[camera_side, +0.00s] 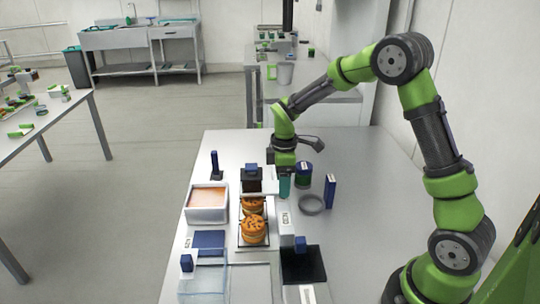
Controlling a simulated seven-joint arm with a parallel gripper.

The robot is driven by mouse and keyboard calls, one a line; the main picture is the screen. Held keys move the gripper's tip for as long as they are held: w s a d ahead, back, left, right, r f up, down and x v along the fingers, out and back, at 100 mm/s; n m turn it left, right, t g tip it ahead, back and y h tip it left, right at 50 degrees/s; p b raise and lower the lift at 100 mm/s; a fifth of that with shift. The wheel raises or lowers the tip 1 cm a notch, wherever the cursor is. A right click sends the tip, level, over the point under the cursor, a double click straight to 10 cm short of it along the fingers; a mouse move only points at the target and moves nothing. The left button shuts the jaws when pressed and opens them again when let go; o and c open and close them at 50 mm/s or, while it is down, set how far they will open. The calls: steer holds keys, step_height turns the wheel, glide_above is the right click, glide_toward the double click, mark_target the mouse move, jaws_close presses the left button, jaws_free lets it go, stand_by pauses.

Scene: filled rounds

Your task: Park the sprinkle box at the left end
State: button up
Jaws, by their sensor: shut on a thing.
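My gripper (284,172) points down over the back middle of the table. It is shut on a small teal box (284,187), which shows just below the fingers. This may be the sprinkle box, but no label is readable. I cannot tell whether the teal box touches the table. A pale piece just to its left is partly hidden by the arm.
A white tray with orange filling (207,215) stands at the left. Beside it is a dark rack with round pastries (254,231). A black mat (304,268) lies in front.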

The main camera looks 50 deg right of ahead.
steer(key=shift+w+d, duration=5.4)
steer(key=shift+w, duration=0.1)
steer(key=o, duration=1)
steer(key=shift+c, duration=0.2)
step_height(320, 180, up, 7)
